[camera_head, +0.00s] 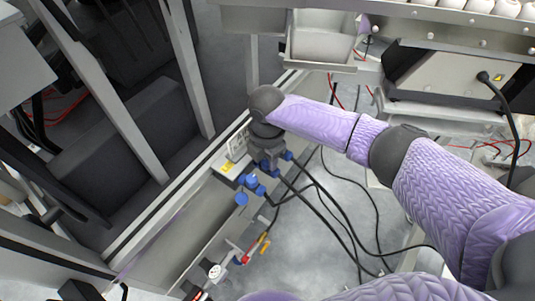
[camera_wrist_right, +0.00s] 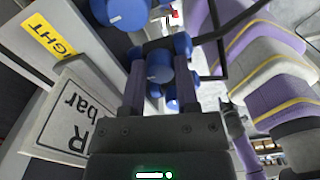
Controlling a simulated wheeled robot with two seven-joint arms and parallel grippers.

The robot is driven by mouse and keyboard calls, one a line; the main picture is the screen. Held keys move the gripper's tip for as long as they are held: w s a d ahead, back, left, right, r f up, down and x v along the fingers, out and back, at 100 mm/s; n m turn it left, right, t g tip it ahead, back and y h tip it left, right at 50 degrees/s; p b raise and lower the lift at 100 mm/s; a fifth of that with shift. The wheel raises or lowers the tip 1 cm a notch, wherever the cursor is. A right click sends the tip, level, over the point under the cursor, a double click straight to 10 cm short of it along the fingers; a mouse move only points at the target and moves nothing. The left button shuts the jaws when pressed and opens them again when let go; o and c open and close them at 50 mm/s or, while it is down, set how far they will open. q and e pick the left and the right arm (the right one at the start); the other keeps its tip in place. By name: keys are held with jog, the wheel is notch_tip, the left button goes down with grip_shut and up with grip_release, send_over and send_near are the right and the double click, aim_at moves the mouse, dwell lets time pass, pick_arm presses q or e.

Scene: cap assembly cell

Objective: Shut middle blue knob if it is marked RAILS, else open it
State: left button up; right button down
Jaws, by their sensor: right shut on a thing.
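My right gripper (camera_head: 270,160) reaches down to the row of blue knobs beside the frame. In the right wrist view its two fingers close around a blue knob (camera_wrist_right: 159,66). Other blue knobs (camera_head: 241,199) stand just below the gripper in the head view; a large one (camera_wrist_right: 128,12) shows at the top of the wrist view. A yellow label (camera_wrist_right: 55,40) ending in "IGHT" and a pale plate (camera_wrist_right: 65,115) with "R" and "bar" lie left of the fingers. I read no RAILS mark. I cannot tell whether the held knob is the middle one. My left gripper is not seen.
A grey metal frame post (camera_head: 100,85) and a long rail run left of the knobs. Black hoses (camera_head: 345,225) loop over the floor on the right. A red and yellow fitting (camera_head: 262,241) sits below the knobs. A grey bin (camera_head: 322,45) hangs above.

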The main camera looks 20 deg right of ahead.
jog(key=shift+n, duration=0.3)
jog(key=shift+c, duration=1.8)
grip_release()
jog(key=shift+r, duration=0.1)
